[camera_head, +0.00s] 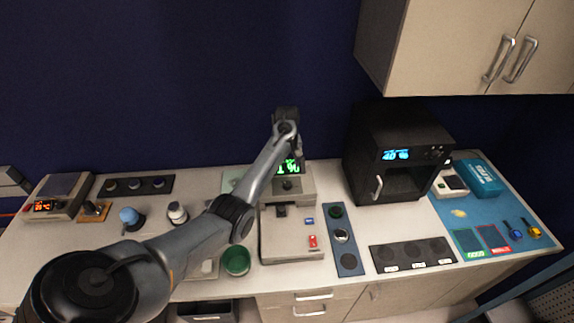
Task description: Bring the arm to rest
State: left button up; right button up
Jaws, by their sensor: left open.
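My left arm reaches in from the lower left, across the bench, toward the back wall. Its wrist is raised over the middle of the bench. My left gripper (297,158) points down in front of the green-lit display (290,168) of a grey device (291,238). It is open, and no held object shows; its fingertips are small and dark here. I cannot tell its exact distance from the display. My right gripper is not in view.
A black oven-like box (397,150) stands right of the gripper. A blue mat (480,215) with small items lies far right. A small display device (57,197), a blue-capped item (131,217) and a white bottle (177,212) stand left. Cabinets (455,45) hang upper right.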

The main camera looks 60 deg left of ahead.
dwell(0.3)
pick_arm(q)
jog(key=s+d+f+m+t+y+p, duration=0.1)
jog(key=s+d+f+m+y+p, duration=0.3)
jog(key=d, duration=0.6)
jog(key=s+d+f+m+h, duration=0.1)
jog(key=s+d+f+m, duration=0.2)
jog(key=s+d+m, duration=0.55)
jog(key=s+d+r+m+t+h, duration=0.1)
jog(key=s+d+r, duration=0.1)
jog(key=s+d, duration=0.2)
jog(key=s+d+r+m+h+p, duration=0.1)
jog(key=s+d+r, duration=0.2)
jog(key=d, duration=0.7)
jog(key=s+d+r+m+t+h+p, duration=0.1)
jog(key=s+d+r, duration=0.2)
jog(key=s+d, duration=0.3)
jog(key=shift+s+d+t, duration=0.15)
jog(key=shift+d+t, duration=0.15)
jog(key=shift+d, duration=0.6)
